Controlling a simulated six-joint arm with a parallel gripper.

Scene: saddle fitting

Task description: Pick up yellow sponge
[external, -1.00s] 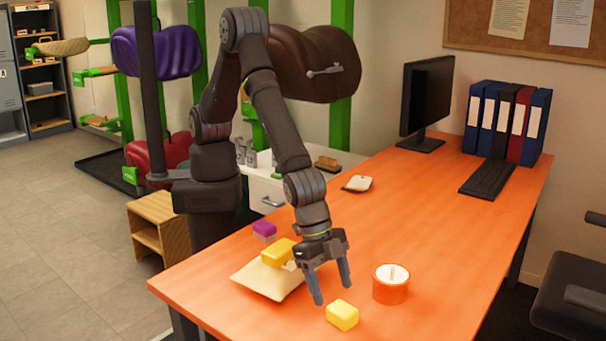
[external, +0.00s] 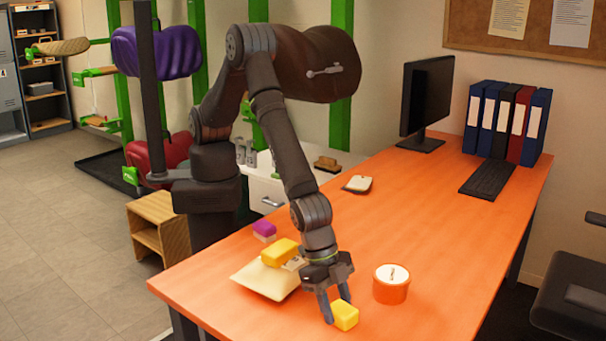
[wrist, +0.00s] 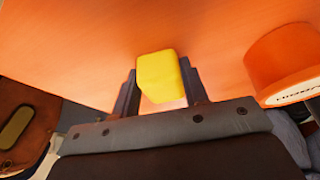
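A bright yellow block, which looks like the yellow sponge (external: 345,315), lies on the orange desk near its front edge. My gripper (external: 336,308) points down at it with the fingers apart. In the wrist view the yellow sponge (wrist: 161,76) shows between the two fingers of my gripper (wrist: 158,75), one on each side. A narrow gap seems to remain beside it; I cannot tell whether a finger touches it. A second, darker yellow block (external: 279,252) rests on a cream pad (external: 268,284) to the left.
An orange pot with a white top (external: 391,284) stands close to the right of my gripper; it also shows in the wrist view (wrist: 285,65). A purple and pink block (external: 264,231) lies behind the pad. The desk's middle is clear.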

